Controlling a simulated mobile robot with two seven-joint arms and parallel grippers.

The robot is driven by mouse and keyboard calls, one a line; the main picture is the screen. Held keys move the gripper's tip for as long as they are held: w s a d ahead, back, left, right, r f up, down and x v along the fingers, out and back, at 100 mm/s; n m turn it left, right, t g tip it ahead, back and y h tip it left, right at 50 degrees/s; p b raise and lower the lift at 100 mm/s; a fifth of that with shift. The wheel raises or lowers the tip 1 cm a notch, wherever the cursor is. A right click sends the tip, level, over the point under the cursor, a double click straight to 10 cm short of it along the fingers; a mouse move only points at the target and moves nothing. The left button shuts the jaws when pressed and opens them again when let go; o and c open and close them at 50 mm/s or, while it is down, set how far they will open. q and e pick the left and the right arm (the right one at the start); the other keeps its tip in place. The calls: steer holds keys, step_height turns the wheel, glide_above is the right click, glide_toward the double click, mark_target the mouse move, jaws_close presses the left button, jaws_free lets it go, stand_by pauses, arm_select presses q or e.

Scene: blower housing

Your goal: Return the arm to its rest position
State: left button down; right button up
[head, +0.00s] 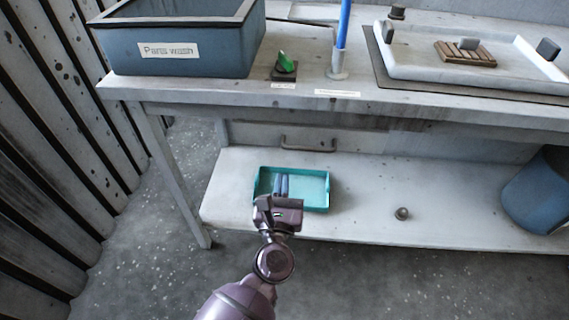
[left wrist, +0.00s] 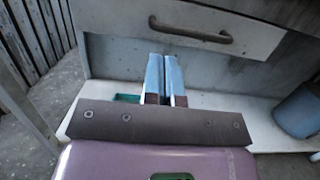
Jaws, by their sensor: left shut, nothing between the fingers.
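My left gripper (head: 281,186) reaches up from the bottom of the head view, over the teal tray (head: 314,192) on the bench's lower shelf. Its two blue fingers are closed together with nothing between them. The fingers (left wrist: 165,75) also show in the left wrist view, side by side and pointing at the drawer front. The gripper's body hides part of the tray's front left. In the left wrist view only a small green corner of the tray (left wrist: 127,98) shows behind the gripper. My right gripper is in neither view.
The bench top overhangs the lower shelf (head: 365,195), with a drawer handle (head: 308,145) under it. A small round knob (head: 402,213) and a blue bin (head: 540,195) are at the right. A parts wash tub (head: 180,50) stands on top. Floor is clear in front.

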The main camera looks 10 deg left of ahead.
arm_select(q)
steer(key=shift+s+f, duration=0.2)
steer(key=shift+s, duration=0.9)
steer(key=shift+s+f, duration=0.2)
steer(key=shift+s, duration=0.85)
